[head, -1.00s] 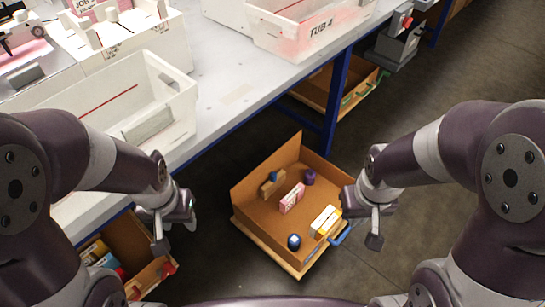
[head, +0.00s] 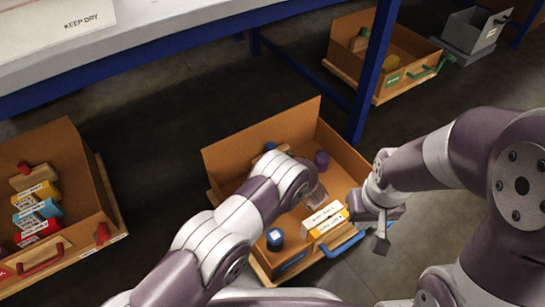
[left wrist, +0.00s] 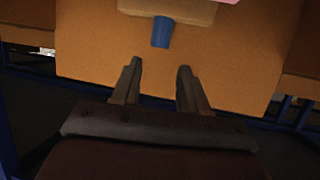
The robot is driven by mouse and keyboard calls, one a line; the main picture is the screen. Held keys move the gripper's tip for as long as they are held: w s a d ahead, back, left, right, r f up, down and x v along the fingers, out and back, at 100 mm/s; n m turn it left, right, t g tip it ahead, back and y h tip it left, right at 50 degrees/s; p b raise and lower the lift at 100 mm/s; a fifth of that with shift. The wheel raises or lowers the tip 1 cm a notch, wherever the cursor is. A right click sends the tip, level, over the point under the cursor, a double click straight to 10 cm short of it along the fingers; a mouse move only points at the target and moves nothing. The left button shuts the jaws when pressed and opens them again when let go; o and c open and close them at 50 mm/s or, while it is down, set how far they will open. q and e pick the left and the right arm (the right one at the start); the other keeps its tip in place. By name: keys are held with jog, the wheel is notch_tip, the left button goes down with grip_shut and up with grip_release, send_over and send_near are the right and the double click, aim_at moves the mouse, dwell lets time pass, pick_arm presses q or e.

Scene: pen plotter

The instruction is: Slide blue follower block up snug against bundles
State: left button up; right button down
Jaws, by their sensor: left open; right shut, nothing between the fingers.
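The follower block (head: 270,147), tan with a blue knob, stands at the far left inside the middle cardboard crate (head: 240,137). My left arm partly hides it in the head view. In the left wrist view the tan block (left wrist: 150,8) shows at the top edge, its blue knob pointing at my fingers. A corner of a pink bundle (left wrist: 229,1) shows beside it. A yellow-and-white bundle (head: 325,221) lies near the crate's right front. My left gripper (left wrist: 160,66) is open and empty, short of the knob. My right gripper (head: 381,238) is shut and empty outside the crate's right side.
A purple cylinder (head: 321,159) and a dark blue cylinder (head: 275,238) stand in the same crate. A blue handle (head: 344,244) sits at its front. A crate with red handles (head: 60,150) is at left, one with green handles (head: 378,88) behind. A blue table leg (head: 376,70) rises behind.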

pick_arm(q)
jog(key=b+x, duration=0.5)
jog(key=x, duration=0.4)
jog(key=shift+f, duration=0.1)
pick_arm(e)
notch_tip(320, 180, down, 6)
jog(key=shift+f, duration=0.25)
